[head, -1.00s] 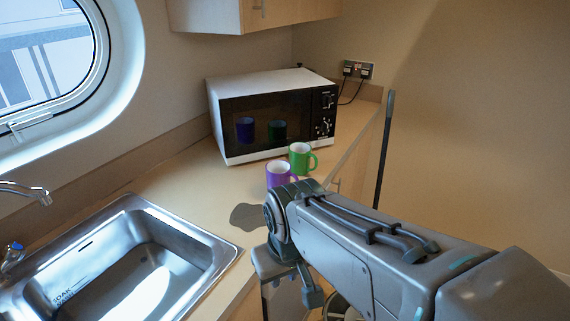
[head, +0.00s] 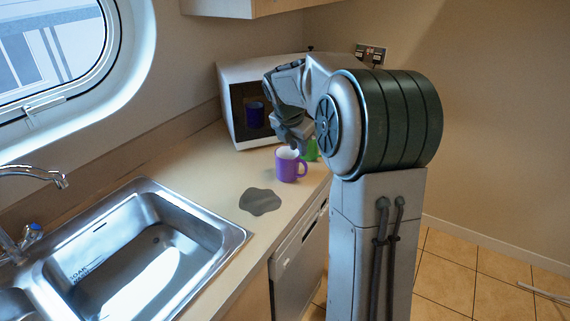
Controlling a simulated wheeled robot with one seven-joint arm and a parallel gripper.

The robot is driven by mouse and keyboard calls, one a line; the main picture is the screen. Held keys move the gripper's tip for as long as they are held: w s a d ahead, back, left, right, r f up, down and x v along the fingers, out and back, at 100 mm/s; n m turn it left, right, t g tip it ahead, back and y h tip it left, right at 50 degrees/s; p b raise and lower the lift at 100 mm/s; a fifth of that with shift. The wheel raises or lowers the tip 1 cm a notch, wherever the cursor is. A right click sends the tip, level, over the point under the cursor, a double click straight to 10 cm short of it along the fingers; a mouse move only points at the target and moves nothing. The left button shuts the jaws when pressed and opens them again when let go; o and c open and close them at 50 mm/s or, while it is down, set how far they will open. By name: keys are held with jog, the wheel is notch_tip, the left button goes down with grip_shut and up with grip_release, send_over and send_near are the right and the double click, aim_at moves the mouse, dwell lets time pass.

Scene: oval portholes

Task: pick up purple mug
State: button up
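The purple mug (head: 288,167) stands upright on the counter in the head view, with a white inside and its handle to the right. My gripper (head: 290,136) is above the mug, just in front of the microwave, pointing down. My arm hides part of the gripper, and its fingers are too dark and small to tell whether they are open. There seems to be a small gap between the gripper and the mug's rim, but I cannot tell exactly. The mug rests on the counter.
A green mug (head: 312,151) stands right behind the purple one, mostly hidden by my arm. A microwave (head: 238,133) stands at the back. A grey flat patch (head: 260,201) lies on the counter (head: 205,172) in front of the mug. A steel sink (head: 232,236) is at the left.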

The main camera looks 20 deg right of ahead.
aim_at(305, 166)
jog(key=shift+n, duration=0.8)
jog(key=x, duration=0.5)
jog(key=w+x, duration=0.1)
jog(key=x, duration=0.4)
jog(key=p+x, duration=0.1)
jog(key=x, duration=0.3)
jog(key=shift+w+d, duration=0.35)
jog(key=shift+d, duration=0.15)
grip_shut()
